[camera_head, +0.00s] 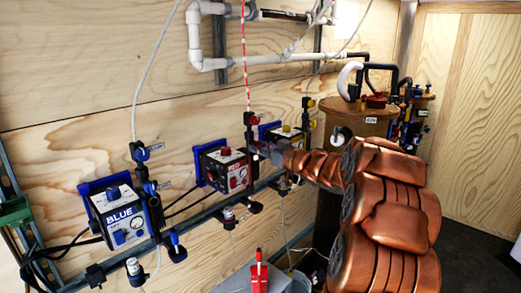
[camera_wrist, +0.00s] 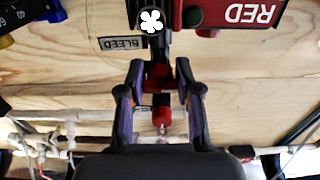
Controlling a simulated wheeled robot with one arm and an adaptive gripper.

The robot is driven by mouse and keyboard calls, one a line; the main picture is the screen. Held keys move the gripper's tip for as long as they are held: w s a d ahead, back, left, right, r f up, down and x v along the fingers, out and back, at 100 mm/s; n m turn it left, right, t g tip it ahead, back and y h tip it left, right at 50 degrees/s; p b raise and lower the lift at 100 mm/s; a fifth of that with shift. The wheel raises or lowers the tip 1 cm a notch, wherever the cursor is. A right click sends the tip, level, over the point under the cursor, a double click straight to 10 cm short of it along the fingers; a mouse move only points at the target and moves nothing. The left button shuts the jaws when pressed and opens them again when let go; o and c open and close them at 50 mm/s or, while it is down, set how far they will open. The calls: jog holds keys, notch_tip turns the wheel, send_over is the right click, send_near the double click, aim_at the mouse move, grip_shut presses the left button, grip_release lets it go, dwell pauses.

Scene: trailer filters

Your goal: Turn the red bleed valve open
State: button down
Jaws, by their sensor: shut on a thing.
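The red filter box (camera_head: 228,168) is mounted on the wooden wall between a blue box and a yellow-marked box. In the wrist view, part of the red box (camera_wrist: 240,14) shows at the top right. The red bleed valve (camera_wrist: 161,114) has a red end and a black body, near a BLEED label (camera_wrist: 122,43). My gripper (camera_wrist: 159,70) reaches around the valve, with one finger on each side, and is shut on it. The exact contact is hard to see. In the head view, my gripper (camera_head: 268,150) is beside the red box, and the valve there is partly hidden.
The blue box (camera_head: 124,217) is at the left on the same rail. The yellow-marked box (camera_head: 284,134) sits just behind my gripper. A brown tank (camera_head: 362,118) stands at the right behind my arm. White pipes (camera_head: 205,62) run above.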

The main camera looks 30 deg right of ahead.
jog(key=c, duration=0.8)
grip_release()
jog(key=shift+o, duration=0.2)
jog(key=v, duration=1.2)
